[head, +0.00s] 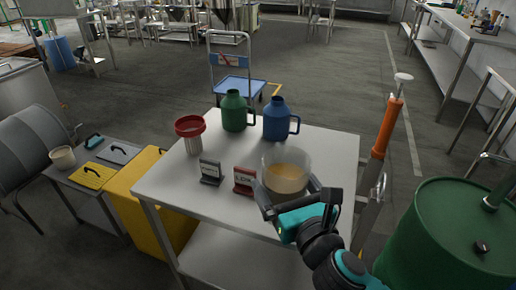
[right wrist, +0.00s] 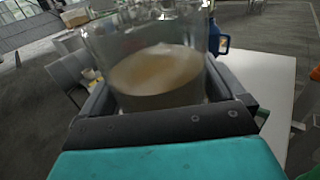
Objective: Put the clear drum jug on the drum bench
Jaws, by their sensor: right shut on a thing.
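The clear drum jug (head: 287,165) is a see-through vessel with tan liquid in its lower part. My right gripper (head: 293,191) is shut around it at the near right part of a light grey table, which may be the drum bench (head: 322,150). The jug (right wrist: 155,60) fills the middle of the right wrist view between the two dark fingers of the gripper (right wrist: 155,100). The jug looks upright. I cannot tell whether its base touches the table top. My left gripper is not in view.
A green jug (head: 234,112), a blue jug (head: 276,118) and a red-rimmed funnel vessel (head: 190,134) stand at the table's back. A dark sign (head: 210,172) and a red sign (head: 244,181) stand left of the clear jug. An orange pump (head: 386,128) and green drum (head: 445,240) stand right.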

